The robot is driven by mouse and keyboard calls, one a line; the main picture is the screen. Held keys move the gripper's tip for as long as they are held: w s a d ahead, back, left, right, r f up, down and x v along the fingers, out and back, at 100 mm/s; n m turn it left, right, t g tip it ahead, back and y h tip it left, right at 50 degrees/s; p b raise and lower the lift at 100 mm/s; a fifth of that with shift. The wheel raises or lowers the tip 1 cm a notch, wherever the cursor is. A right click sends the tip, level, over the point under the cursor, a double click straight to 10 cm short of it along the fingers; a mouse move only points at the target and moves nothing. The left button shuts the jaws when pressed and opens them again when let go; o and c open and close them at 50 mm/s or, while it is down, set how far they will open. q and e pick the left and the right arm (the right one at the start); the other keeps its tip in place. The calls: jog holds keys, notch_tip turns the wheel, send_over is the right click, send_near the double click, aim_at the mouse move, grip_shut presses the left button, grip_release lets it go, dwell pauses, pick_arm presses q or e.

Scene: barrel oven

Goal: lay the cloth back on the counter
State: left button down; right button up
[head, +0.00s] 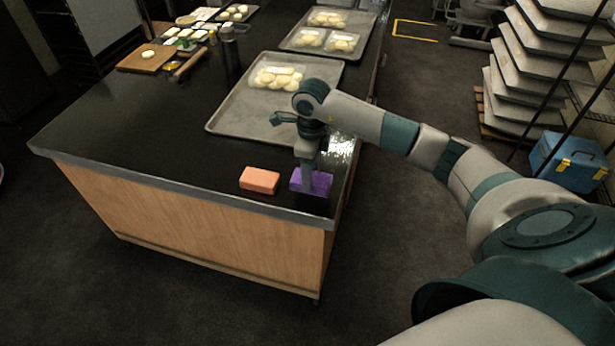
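A purple folded cloth (322,183) is at the near right corner of the black counter (130,130), close to the front edge. My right gripper (307,186) points straight down at it, its fingers overlapping the cloth's left part. The fingers are seen nearly edge-on, so I cannot tell whether they are closed on it. The cloth looks level and at the height of the counter top; any small gap below it cannot be made out. My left gripper is not in view.
An orange block (260,180) lies just left of the cloth. A tray with dough balls (224,118) lies behind my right gripper. Farther back are more trays (305,48), a dark bottle (229,55) and a wooden board (143,62). The counter's left front is clear.

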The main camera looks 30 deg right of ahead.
jog(key=shift+w+a+f, duration=0.2)
jog(key=shift+w+f, duration=0.15)
jog(key=shift+w, duration=0.2)
jog(key=shift+f+p, duration=0.55)
jog(key=shift+p, duration=0.05)
notch_tip(320, 180, down, 2)
jog(key=shift+f+p, duration=0.1)
jog(key=shift+p, duration=0.45)
jog(key=shift+f, duration=0.35)
jog(key=o, duration=0.9)
jog(key=shift+r, duration=0.2)
